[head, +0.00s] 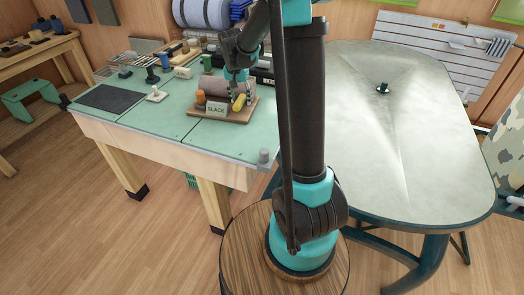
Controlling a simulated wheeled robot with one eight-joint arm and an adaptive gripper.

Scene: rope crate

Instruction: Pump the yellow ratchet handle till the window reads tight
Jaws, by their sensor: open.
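The yellow ratchet handle (239,103) shows at the right front of a wooden board (222,118) on the green workbench. The window (216,108) on the front of the device reads "SLACK". An orange cylinder (200,97) stands at the window's left, and a brownish roll (214,88) lies behind it. My gripper (240,90) points down just above and around the yellow handle, fingers apart. At this size I cannot tell whether the fingers touch the handle. My wrist hides part of the area behind it.
The green bench (130,115) holds a dark mat (109,98), a small white piece (156,95) and several tools along its back. A grey post (264,156) stands at its front right corner. A pale oval table (440,150) stands to the right. Wooden floor lies in front.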

